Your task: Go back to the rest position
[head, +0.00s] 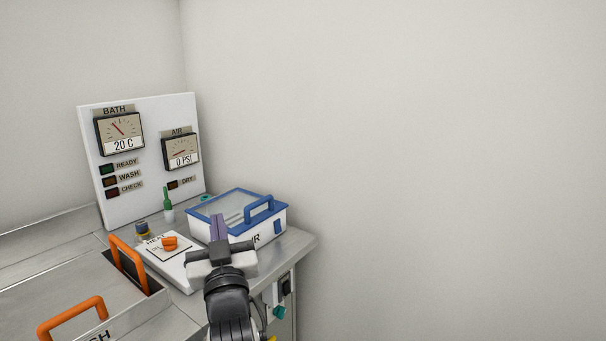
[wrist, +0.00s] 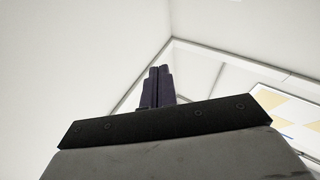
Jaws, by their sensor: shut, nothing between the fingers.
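My gripper (head: 218,228) is in the head view at lower centre, at the end of my arm. It is raised in front of the blue-and-white lidded box (head: 237,207) and overlaps its left front part in the picture. In the wrist view the dark fingers (wrist: 158,86) are together with nothing between them. They point up toward pale walls and a frame edge. The gripper hides part of the box's front and its lettering.
A panel (head: 150,190) with BATH and AIR dials stands behind the steel bench. A plate with an orange knob (head: 169,243) lies left of my gripper. Orange handles (head: 127,252) rise from the bench at left. A plain wall fills the right, with free room there.

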